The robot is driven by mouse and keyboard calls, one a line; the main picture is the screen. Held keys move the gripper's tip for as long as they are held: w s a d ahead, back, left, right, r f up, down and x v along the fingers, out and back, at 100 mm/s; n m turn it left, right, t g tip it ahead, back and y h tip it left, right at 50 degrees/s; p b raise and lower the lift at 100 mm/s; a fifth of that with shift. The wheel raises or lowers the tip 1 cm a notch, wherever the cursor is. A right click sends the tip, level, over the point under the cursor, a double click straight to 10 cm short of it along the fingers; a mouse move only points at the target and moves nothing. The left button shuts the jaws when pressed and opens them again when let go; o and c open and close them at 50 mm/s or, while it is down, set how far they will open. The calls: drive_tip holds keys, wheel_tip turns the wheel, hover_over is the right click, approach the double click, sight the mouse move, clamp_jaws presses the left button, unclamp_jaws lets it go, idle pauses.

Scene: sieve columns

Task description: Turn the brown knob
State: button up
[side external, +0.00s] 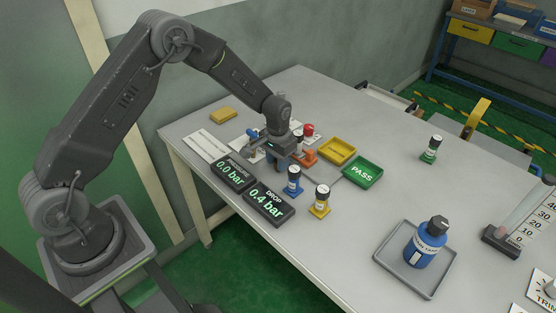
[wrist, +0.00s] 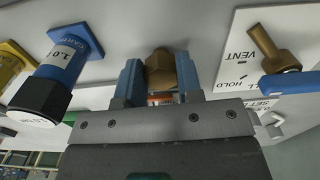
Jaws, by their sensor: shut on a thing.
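The brown knob (wrist: 160,69) shows in the wrist view as a faceted, brass-brown piece between the two blue fingers. My gripper (wrist: 158,77) is shut on it, with one finger on each side. In the side view my gripper (side external: 279,163) points down, low over the table; the knob cannot be made out there. A second brass-brown piece, a lever (wrist: 268,45), stands on a white panel marked VENT and HOLD, right of the gripper in the wrist view.
A blue-based fitting (side external: 293,180) and a yellow-based one (side external: 320,201) stand close by. PRESSURE (side external: 233,175) and DROP (side external: 268,204) displays read 0.0 and 0.4 bar. Yellow (side external: 338,151) and green PASS (side external: 362,172) trays lie to the right. A blue bottle (side external: 427,249) stands in a grey tray.

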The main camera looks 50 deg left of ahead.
idle(0.4)
drive_tip(key=o, duration=0.9)
drive_tip(key=shift+o, duration=0.2)
wheel_tip(320, 180, up, 14)
